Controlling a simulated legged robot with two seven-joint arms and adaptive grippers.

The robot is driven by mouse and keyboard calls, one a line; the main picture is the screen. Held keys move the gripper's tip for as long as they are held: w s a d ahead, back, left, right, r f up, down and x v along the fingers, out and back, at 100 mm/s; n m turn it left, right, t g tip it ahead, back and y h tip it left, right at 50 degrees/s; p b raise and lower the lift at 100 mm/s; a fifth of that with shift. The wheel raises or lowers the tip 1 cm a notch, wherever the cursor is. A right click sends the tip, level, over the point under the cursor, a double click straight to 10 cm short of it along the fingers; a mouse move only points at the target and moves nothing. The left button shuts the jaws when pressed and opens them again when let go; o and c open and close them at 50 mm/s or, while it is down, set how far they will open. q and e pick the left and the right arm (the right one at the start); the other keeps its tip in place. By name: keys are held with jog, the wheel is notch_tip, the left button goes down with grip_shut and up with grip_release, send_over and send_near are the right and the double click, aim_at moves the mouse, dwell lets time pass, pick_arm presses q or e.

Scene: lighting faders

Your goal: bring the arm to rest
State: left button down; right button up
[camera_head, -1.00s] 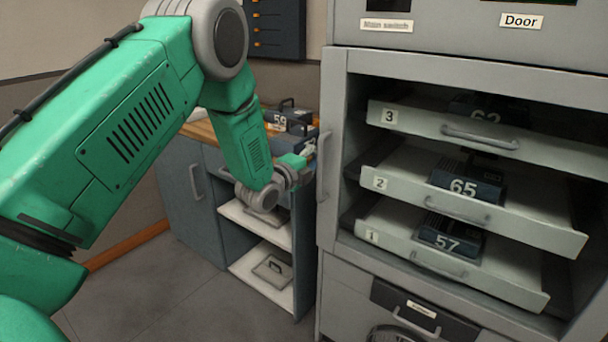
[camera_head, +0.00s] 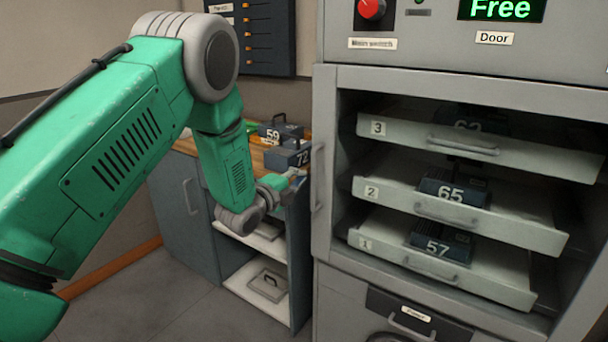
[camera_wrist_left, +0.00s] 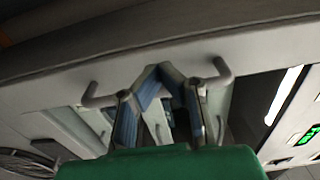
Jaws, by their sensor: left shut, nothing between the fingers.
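My left arm (camera_head: 95,140) is green with grey joints and reaches in from the left in the head view. Its gripper (camera_head: 295,178) is small there, beside the left edge of the grey cabinet (camera_head: 322,190) and in front of the workbench. In the left wrist view the gripper (camera_wrist_left: 158,75) shows its two blue-padded fingers meeting at the tips, with nothing between them. Behind the fingers is a pale panel with a bar handle (camera_wrist_left: 100,97). Whether the fingers touch it I cannot tell. My right gripper is in neither view.
The cabinet holds pulled-out trays 3 (camera_head: 400,132), 2 (camera_head: 385,190) and 1 (camera_head: 380,235), bearing dark numbered modules. A red knob (camera_head: 372,9) and a green "Free" display (camera_head: 500,9) sit above. Modules 59 (camera_head: 280,130) and 72 (camera_head: 287,155) stand on the bench.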

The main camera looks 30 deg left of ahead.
pick_arm(q)
jog(key=s, duration=0.7)
jog(key=shift+s+p, duration=0.3)
jog(key=shift+p, duration=0.05)
